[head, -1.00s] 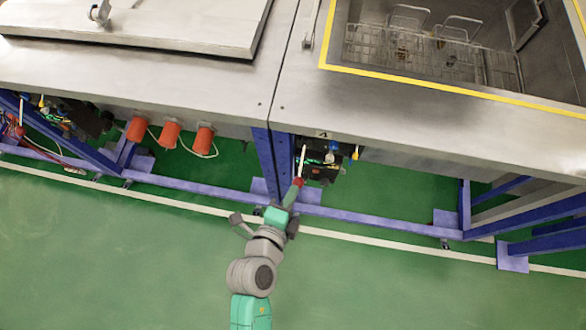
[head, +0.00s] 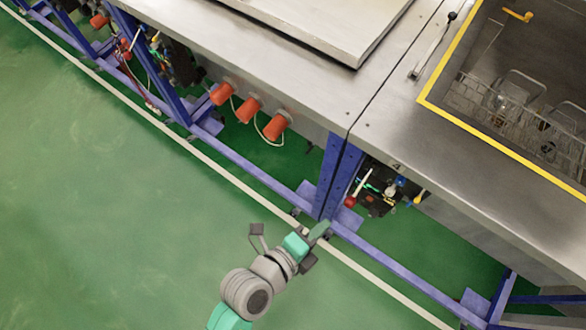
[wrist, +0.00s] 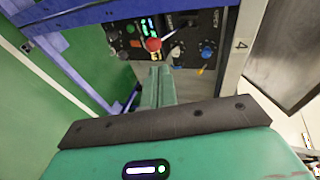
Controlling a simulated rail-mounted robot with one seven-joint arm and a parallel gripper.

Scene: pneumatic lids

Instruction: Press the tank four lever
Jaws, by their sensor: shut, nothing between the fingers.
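The tank four lever has a red ball knob (head: 350,201) on a white rod and sticks out from a dark control panel (head: 378,206) under the tank edge marked 4. In the wrist view the red knob (wrist: 153,44) shows just beyond my fingertips, with its panel behind it. My gripper (head: 322,230) is shut and empty. In the head view it is below and left of the knob, with a gap between them. In the wrist view the shut fingers (wrist: 158,72) point at the knob. I cannot tell the exact depth between them.
A blue frame post (head: 335,175) stands left of the lever. A blue floor rail (head: 385,260) runs below it. Blue and yellow valve handles (head: 418,197) are right of the lever. Orange cylinders (head: 249,109) hang farther left. The green floor (head: 90,220) is clear.

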